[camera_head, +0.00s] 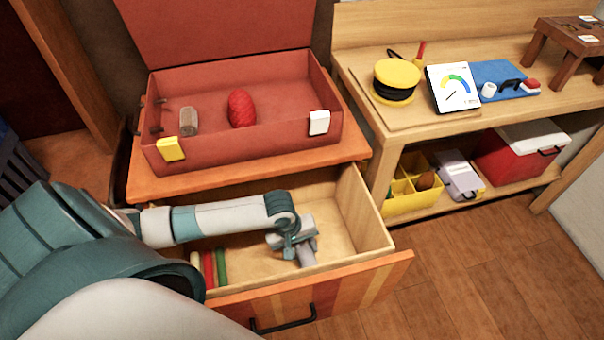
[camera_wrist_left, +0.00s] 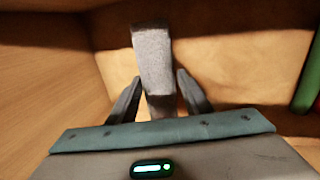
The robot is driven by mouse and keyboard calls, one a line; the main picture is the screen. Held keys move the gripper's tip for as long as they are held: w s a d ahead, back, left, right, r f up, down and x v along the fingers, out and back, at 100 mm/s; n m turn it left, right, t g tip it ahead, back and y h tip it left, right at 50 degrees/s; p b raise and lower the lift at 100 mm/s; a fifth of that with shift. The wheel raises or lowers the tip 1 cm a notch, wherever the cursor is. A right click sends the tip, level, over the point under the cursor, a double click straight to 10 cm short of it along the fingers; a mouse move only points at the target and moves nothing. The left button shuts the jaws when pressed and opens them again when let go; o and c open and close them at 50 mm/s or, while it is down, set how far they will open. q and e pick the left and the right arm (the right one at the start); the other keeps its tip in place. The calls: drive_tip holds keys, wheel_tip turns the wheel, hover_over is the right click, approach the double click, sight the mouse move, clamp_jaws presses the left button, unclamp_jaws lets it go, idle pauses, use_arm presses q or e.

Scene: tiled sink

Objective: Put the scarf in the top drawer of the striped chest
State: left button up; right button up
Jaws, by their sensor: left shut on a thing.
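My left gripper (camera_head: 299,243) is inside the open top drawer (camera_head: 357,215) of the striped chest, toward its right side. It is shut on a grey, rough-textured oblong piece, seemingly the scarf (camera_head: 307,256). In the left wrist view the scarf (camera_wrist_left: 153,62) stands out between the two fingers (camera_wrist_left: 160,78), with pale wooden drawer surfaces around it. I cannot tell whether it touches the drawer floor. The orange-and-tan striped drawer front (camera_head: 335,293) has a black handle. My right gripper is not in view.
Cream, red and green rolls (camera_head: 221,266) lie at the drawer's left. An open red case (camera_head: 285,140) on the chest holds a grey-brown cylinder (camera_head: 189,121) and a red textured oval (camera_head: 242,108). A wooden bench (camera_head: 420,130) with tools stands right. Floor is clear at lower right.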

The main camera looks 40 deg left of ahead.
sight(302, 254)
use_arm(q)
wheel_tip(302, 254, down, 3)
drive_tip(key=shift+f, duration=0.35)
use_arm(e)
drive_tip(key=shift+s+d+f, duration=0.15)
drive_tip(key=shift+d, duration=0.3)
use_arm(q)
drive_tip(key=o, duration=1.1)
drive_tip(key=shift+f, duration=0.1)
drive_tip(key=v, duration=1.2)
drive_tip(key=shift+w+p, duration=0.1)
drive_tip(key=shift+p, duration=0.3)
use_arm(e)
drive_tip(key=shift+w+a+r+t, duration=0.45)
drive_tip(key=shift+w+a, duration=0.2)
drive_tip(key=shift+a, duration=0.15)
